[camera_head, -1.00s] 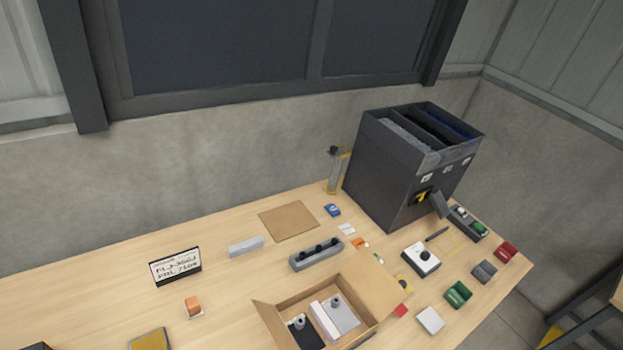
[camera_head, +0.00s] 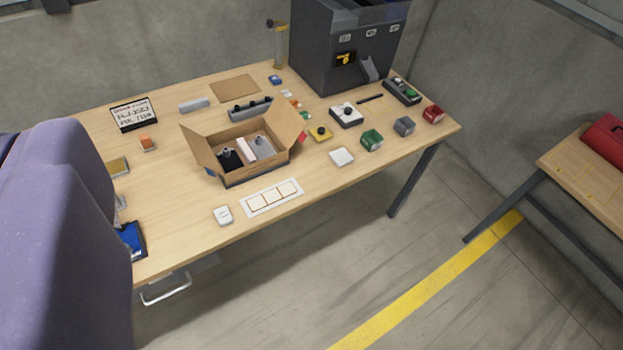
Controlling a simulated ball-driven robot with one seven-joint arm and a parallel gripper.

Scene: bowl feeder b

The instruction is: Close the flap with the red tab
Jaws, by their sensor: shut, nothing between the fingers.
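An open cardboard box (camera_head: 278,168) stands on the wooden table. Its right flap (camera_head: 287,120) is raised and leans outward, and a small red patch (camera_head: 303,136) shows at that flap's outer edge. Its left flap (camera_head: 202,150) also stands open, leaning outward. Inside the box lie a dark item (camera_head: 230,159) and a light grey item (camera_head: 262,146), each with a knob on top. My gripper is not in view.
A dark feeder machine (camera_head: 340,45) stands at the table's back right. Small bins and a white control box (camera_head: 346,116) sit right of the cardboard box. A white card (camera_head: 272,198) lies in front. A large purple-grey shape hides the table's left end.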

